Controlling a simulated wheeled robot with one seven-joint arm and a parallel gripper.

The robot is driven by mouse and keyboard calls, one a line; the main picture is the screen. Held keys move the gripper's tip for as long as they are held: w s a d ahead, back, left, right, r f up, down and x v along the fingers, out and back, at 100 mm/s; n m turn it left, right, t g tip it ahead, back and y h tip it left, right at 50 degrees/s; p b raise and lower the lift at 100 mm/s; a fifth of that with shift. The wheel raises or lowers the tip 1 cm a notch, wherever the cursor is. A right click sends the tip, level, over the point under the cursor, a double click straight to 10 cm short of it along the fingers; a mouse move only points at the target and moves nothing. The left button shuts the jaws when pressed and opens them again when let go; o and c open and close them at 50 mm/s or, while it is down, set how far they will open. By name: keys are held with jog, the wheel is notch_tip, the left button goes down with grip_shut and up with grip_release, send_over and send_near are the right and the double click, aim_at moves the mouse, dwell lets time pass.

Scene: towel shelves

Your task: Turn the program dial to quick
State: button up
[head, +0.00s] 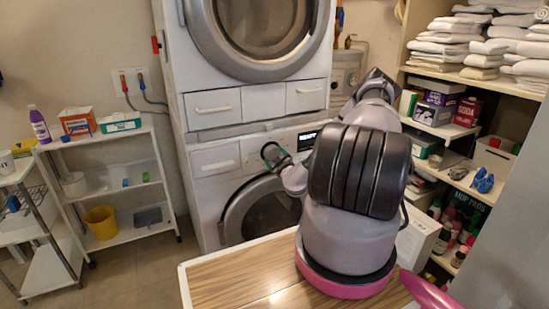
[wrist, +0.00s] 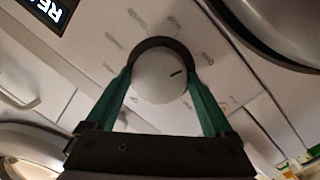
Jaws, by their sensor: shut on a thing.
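The program dial (wrist: 158,82) is a round, pale knob with a short dark pointer mark near its right side in the wrist view. My gripper (wrist: 163,74) has its two green fingers on opposite sides of the dial and is shut on it. Small labels ring the dial, but they are too small to read, so I cannot tell which program the mark points to. In the head view my gripper (head: 276,155) is at the control panel of the lower washing machine (head: 213,160). The dial is mostly hidden there by the fingers.
A lit display (wrist: 42,12) showing "RE" is beside the dial. The upper machine (head: 262,35) stands above, with a drawer row (head: 263,102) between. A wooden-topped table (head: 240,272) is in front. Shelves with towels (head: 440,48) stand right, and a white rack (head: 115,180) left.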

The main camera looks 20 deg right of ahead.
jog(key=shift+f, duration=0.1)
dwell(0.4)
jog(key=o, duration=1.1)
jog(key=shift+s, duration=0.1)
jog(key=s+a, duration=0.1)
jog(key=s, duration=0.9)
jog(key=shift+s+r, duration=0.3)
